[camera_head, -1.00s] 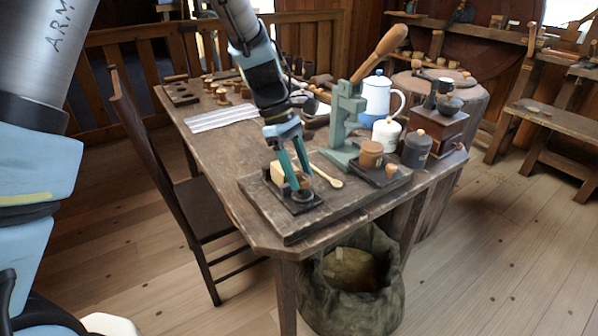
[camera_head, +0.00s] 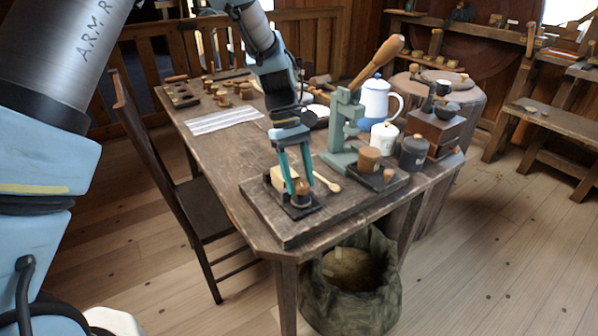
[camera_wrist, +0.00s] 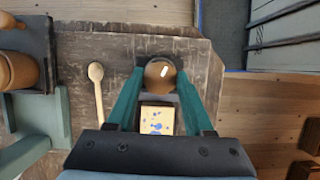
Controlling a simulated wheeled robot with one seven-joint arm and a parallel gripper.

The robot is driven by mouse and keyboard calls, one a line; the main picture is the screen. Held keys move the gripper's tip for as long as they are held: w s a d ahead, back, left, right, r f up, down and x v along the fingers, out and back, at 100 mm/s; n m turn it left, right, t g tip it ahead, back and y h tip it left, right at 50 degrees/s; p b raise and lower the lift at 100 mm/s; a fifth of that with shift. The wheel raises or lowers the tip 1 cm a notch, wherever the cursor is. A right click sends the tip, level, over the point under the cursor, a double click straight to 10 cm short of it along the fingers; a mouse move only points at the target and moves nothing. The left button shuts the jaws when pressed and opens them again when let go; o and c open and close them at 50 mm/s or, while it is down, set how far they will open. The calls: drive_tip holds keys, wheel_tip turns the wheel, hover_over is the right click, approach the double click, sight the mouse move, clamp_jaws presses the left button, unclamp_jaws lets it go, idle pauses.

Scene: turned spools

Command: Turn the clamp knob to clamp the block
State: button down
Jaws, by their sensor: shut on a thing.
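The clamp knob (camera_wrist: 160,73) is a round brown wooden knob. In the wrist view it sits between the two green fingertips of my gripper (camera_wrist: 159,75), which are shut on its sides. The pale wooden block (camera_wrist: 157,119) lies close beside the knob, between the fingers lower in the wrist view, with blue marks on its top. In the head view my gripper (camera_head: 296,190) points down at the knob (camera_head: 302,188) on a small black base (camera_head: 301,209), and the block (camera_head: 278,179) shows just behind the fingers. I cannot tell whether the clamp touches the block.
A wooden spoon (camera_head: 327,182) lies close to the right of my gripper on the dark board (camera_head: 285,231). A green lever press (camera_head: 343,135) stands beyond it, with a brown jar (camera_head: 369,159), a white pot and a blue-white kettle nearby. A chair stands left of the table.

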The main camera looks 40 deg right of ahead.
drive_tip(key=m+y+p, duration=0.1)
drive_tip(key=m, duration=0.3)
drive_tip(key=shift+d+r+m+t+y+p, duration=0.1)
drive_tip(key=shift+m+t+y+p, duration=0.2)
drive_tip(key=shift+y+p, duration=0.1)
drive_tip(key=m+t+y+p, duration=0.1)
drive_tip(key=m, duration=0.3)
drive_tip(key=shift+d+m, duration=0.1)
drive_tip(key=shift+m, duration=0.2)
drive_tip(key=m+t, duration=0.1)
drive_tip(key=m, duration=0.1)
drive_tip(key=m+y, duration=0.1)
drive_tip(key=m, duration=0.1)
drive_tip(key=shift+s+d+m+t, duration=0.1)
drive_tip(key=shift+s+m+t, duration=0.05)
drive_tip(key=shift+m+t, duration=0.2)
drive_tip(key=shift+s+m+t+p, duration=0.15)
drive_tip(key=shift+m+t, duration=0.3)
drive_tip(key=shift+m, duration=0.6)
drive_tip(key=shift+w+m+t+p, duration=0.15)
drive_tip(key=shift+m+t, duration=0.25)
drive_tip(key=shift+m, duration=0.6)
drive_tip(key=shift+s, duration=0.1)
drive_tip(key=shift+c, duration=1.5)
unclamp_jaws()
